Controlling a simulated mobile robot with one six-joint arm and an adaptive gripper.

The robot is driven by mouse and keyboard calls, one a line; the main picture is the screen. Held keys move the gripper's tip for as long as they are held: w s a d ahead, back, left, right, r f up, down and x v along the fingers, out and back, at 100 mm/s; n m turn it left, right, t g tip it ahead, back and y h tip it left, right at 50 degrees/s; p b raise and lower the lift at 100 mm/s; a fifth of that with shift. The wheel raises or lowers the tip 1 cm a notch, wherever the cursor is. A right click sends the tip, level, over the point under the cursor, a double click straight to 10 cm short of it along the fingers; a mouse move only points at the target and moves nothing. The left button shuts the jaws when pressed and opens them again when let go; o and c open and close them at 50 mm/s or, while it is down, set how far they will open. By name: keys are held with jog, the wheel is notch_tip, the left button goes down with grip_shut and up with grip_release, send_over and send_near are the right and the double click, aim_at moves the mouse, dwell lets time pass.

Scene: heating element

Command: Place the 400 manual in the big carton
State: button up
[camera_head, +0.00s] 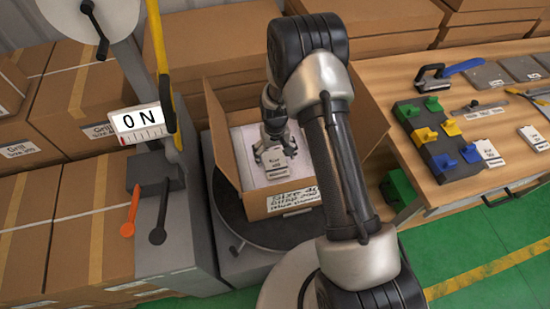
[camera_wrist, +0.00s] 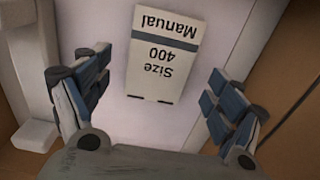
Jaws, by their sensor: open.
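In the head view the manual (camera_head: 277,165) shows just below my gripper (camera_head: 273,152), inside the open big carton (camera_head: 255,205). My gripper (camera_wrist: 157,100) is open, with its blue-padded fingers spread wide on either side and nothing between them. I cannot tell exactly how far the manual is below the fingertips.
The carton stands on a dark round turntable (camera_head: 225,212). At right, a wooden workbench (camera_head: 420,180) holds colored clips, tools and other manuals (camera_head: 488,152). My arm crosses the carton's right side.

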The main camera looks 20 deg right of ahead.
notch_tip(320, 180, up, 9)
jog(key=p, duration=0.2)
notch_tip(320, 180, up, 12)
jog(key=r+t, duration=0.1)
send_over(275, 163)
jog(key=s, duration=0.2)
jog(key=s+r+t, duration=0.1)
jog(key=s+r, duration=0.6)
jog(key=r, duration=0.4)
jog(key=s+r+t, duration=0.1)
jog(key=s+r, duration=0.3)
jog(key=s, duration=0.5)
jog(key=s+r+t, duration=0.1)
jog(key=s+r, duration=0.3)
jog(key=s, duration=0.5)
jog(key=shift+s+t, duration=0.3)
jog(key=shift+s, duration=0.1)
jog(key=shift+f, duration=0.1)
